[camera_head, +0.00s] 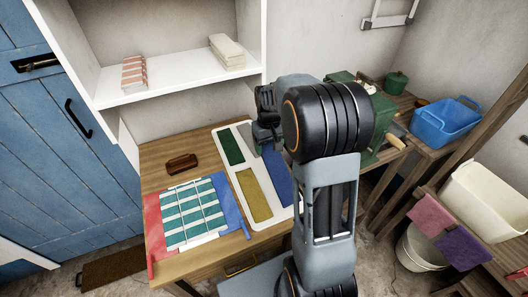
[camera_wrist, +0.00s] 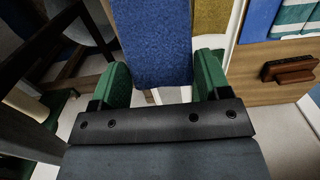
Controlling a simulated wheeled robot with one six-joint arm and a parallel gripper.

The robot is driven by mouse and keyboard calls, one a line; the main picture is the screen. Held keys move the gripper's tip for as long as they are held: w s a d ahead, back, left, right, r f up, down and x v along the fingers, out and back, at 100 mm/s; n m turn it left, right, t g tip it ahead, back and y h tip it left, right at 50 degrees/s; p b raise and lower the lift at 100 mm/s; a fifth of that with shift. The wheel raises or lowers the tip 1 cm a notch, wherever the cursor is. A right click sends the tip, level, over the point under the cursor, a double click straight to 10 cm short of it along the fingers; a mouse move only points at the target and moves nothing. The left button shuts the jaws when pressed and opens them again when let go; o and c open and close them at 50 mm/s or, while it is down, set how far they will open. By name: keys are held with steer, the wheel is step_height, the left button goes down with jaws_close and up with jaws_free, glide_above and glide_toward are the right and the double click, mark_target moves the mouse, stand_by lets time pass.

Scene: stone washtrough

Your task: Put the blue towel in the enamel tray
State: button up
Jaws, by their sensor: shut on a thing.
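The blue towel (camera_head: 277,178) shows over the right part of the white enamel tray (camera_head: 237,177), partly hidden behind my arm. In the wrist view the blue towel (camera_wrist: 152,40) lies flat and long between the green fingers of my gripper (camera_wrist: 162,66), which is shut on it. I cannot tell whether the towel touches the tray floor or hangs just above it. A green towel (camera_head: 231,146) and a yellow towel (camera_head: 254,194) lie in the tray to its left. My gripper's fingers are hidden by my arm in the head view.
A white shelf (camera_head: 175,88) holds folded cloths above. A green machine (camera_head: 372,132) and a blue tub (camera_head: 444,122) stand at the right.

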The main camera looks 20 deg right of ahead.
steer(key=shift+w+a+f, duration=0.25)
steer(key=shift+w+f, duration=0.65)
steer(key=shift+f, duration=0.2)
steer(key=shift+w+a+f+p, duration=0.15)
steer(key=shift+f+p, duration=0.25)
steer(key=shift+f, duration=1.4)
steer(key=shift+f, duration=0.15)
steer(key=o, duration=0.8)
